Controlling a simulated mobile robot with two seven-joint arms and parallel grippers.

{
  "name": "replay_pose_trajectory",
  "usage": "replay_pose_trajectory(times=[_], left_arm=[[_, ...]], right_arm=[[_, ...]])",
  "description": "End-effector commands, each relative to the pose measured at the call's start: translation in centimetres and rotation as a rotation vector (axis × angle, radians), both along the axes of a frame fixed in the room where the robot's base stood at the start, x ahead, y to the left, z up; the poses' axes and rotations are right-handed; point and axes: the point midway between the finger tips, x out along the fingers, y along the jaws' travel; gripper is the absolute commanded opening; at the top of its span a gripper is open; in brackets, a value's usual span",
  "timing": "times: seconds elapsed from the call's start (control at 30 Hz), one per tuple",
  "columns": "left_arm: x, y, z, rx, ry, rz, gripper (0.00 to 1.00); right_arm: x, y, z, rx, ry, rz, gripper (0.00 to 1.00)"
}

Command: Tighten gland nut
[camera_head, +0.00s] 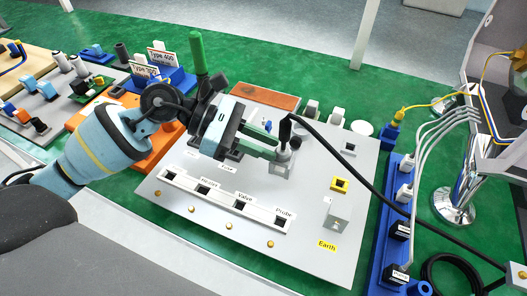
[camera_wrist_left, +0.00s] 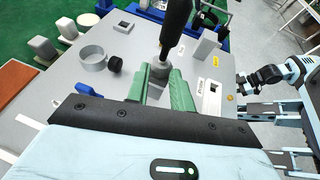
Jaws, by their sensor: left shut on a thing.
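My left gripper (camera_head: 283,150) reaches in from the left over the grey panel. In the left wrist view its green fingers (camera_wrist_left: 164,92) are shut on a small grey gland nut (camera_wrist_left: 160,72). A thick black cable (camera_wrist_left: 174,27) rises from the top of the nut. In the head view the cable (camera_head: 345,160) runs off to the lower right. The nut (camera_head: 295,143) is partly hidden by the fingers there. The fitting under the nut is mostly covered. Part of my right arm (camera_wrist_left: 268,77) shows at the right of the wrist view, its fingers not clear.
A metal ring (camera_wrist_left: 92,58) and a black knob (camera_wrist_left: 115,64) sit beside the fingers. A blue plug rail (camera_head: 389,250) stands at the right.

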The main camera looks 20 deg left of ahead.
Motion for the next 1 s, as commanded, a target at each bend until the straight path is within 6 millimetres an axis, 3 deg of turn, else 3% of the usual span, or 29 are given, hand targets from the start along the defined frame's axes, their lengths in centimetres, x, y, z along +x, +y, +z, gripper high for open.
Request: replay_pose_trajectory(times=[0.23,0.73,0.77,0.8,0.83,1.0], left_arm=[[0.55,0.03,-0.04,-0.002,-0.004,-0.067,0.0],[0.55,-0.01,0.04,-0.003,-0.002,-0.084,0.0],[0.55,-0.02,0.04,-0.003,-0.002,-0.084,0.26],[0.54,-0.02,0.04,-0.003,-0.002,-0.084,0.31],[0.53,-0.02,0.04,-0.003,-0.002,-0.084,0.35],[0.45,-0.02,0.0,-0.001,0.0,-0.087,0.35]], right_arm=[[-0.38,-0.23,-1.32,-0.008,0.014,0.011,0.36],[0.26,-0.32,-1.35,-0.011,0.002,0.014,0.36],[0.27,-0.31,-1.35,-0.011,0.001,0.014,0.36],[0.25,-0.29,-1.35,-0.009,0.001,0.012,0.36],[0.24,-0.26,-1.35,-0.009,0.002,0.011,0.36],[0.16,-0.15,-1.32,-0.006,0.003,0.007,0.36]])
